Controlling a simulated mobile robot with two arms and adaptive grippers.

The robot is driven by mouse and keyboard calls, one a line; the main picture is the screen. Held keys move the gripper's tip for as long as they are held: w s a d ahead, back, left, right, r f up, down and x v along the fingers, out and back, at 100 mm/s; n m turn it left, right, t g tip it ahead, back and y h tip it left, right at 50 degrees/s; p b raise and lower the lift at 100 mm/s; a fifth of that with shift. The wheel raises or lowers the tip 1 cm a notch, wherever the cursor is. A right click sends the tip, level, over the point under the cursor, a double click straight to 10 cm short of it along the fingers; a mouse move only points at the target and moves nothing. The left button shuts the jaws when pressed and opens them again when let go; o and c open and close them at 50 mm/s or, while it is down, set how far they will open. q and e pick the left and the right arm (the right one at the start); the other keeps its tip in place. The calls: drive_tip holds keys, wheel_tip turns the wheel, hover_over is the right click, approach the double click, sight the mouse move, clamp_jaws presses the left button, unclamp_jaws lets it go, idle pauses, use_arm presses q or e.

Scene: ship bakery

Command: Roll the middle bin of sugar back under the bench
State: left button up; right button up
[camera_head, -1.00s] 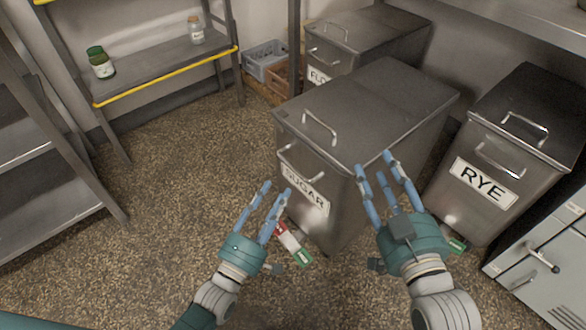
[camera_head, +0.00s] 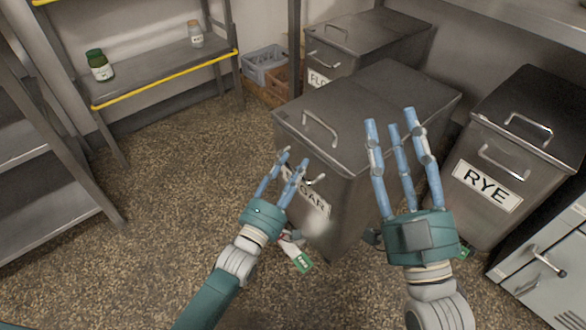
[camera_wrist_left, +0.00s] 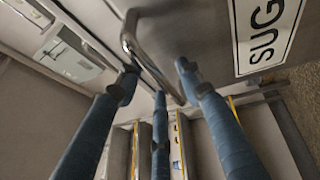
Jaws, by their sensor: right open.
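The sugar bin (camera_head: 375,105) is a grey metal bin with a lid handle (camera_head: 320,128) and a white SUGAR label, which also shows in the wrist view (camera_wrist_left: 268,32). It stands forward between the flour bin (camera_head: 370,35) and the rye bin (camera_head: 535,105). The bench (camera_head: 545,22) is at the upper right. My left gripper (camera_head: 292,160) is at the bin's front, its fingers apart around the front handle (camera_wrist_left: 150,60); whether they touch it I cannot tell. The gripper partly hides the label. My right gripper (camera_head: 391,122) is open, overlapping the bin's right side in view.
A red, white and green packet (camera_head: 298,256) lies on the floor by the sugar bin's front. A shelf (camera_head: 160,75) with two jars is at the upper left, crates (camera_head: 265,68) beside it. A cabinet (camera_head: 545,260) is at lower right. Floor on the left is clear.

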use_arm(q)
drive_tip(key=shift+w, duration=0.1)
clamp_jaws()
drive_tip(key=shift+w+d, duration=0.1)
drive_tip(key=shift+w, duration=0.05)
